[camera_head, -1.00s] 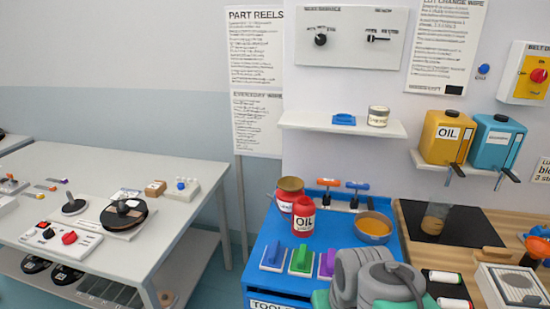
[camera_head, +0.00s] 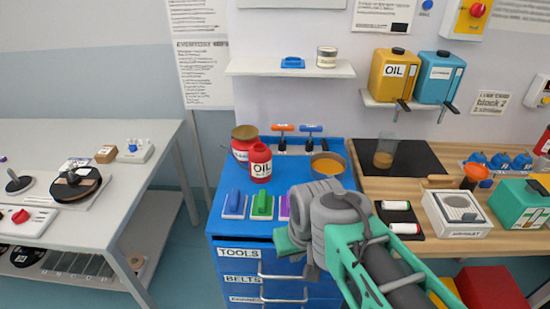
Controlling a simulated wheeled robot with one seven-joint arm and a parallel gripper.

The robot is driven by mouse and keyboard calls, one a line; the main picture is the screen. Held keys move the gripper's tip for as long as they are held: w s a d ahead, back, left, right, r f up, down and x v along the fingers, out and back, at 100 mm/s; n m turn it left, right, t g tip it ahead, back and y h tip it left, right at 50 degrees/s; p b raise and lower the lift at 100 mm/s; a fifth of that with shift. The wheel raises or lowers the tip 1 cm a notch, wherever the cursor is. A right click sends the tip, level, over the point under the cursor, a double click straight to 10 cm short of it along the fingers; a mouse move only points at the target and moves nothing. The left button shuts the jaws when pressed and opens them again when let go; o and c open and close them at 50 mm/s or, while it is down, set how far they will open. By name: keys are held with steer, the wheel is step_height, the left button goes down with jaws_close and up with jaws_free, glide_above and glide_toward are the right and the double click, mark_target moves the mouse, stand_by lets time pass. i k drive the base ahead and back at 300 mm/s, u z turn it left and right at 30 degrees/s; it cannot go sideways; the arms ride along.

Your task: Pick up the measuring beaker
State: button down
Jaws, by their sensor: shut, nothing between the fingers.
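A clear, brownish see-through beaker (camera_head: 385,152) stands upright on the black mat (camera_head: 412,160) on the wooden worktop, below the wall shelf with the two canisters. I take it for the measuring beaker; any markings are too small to read. My grey and green arm shows at the lower middle, in front of the blue cabinet and well in front of the beaker.
The blue cabinet top (camera_head: 222,192) holds a red oil can (camera_head: 260,163), a pan (camera_head: 327,166) and coloured blocks. A yellow OIL canister (camera_head: 392,76) and a blue canister (camera_head: 437,80) sit above the beaker. A white box (camera_head: 457,215) stands in front right.

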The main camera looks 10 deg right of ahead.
mark_target(387, 142)
steer(key=u, duration=2.25)
steer(key=k, duration=1.15)
steer(key=z, duration=1.25)
steer(key=i, duration=0.5)
steer(key=u, duration=0.05)
